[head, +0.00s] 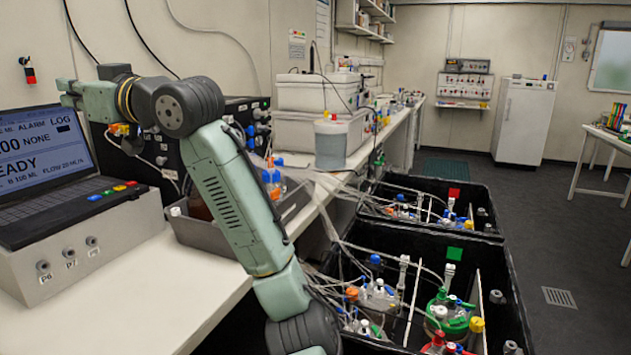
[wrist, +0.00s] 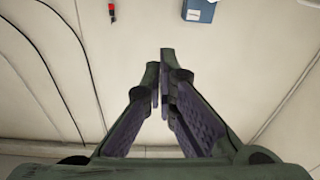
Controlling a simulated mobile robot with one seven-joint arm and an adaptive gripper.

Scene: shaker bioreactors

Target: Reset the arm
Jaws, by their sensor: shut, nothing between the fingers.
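My gripper (wrist: 160,80) is shut with nothing between its fingers. In the head view my arm rises from the bottom centre, bends at a dark elbow joint and reaches left over the bench. Its far end is near the laptop-like control unit (head: 50,165) at the left.
A white bench (head: 185,290) runs along the left wall. A grey tray (head: 215,235) with bottles sits behind my arm. Two black shaker bins (head: 510,290) with bioreactor vessels and tubing stand at the right.

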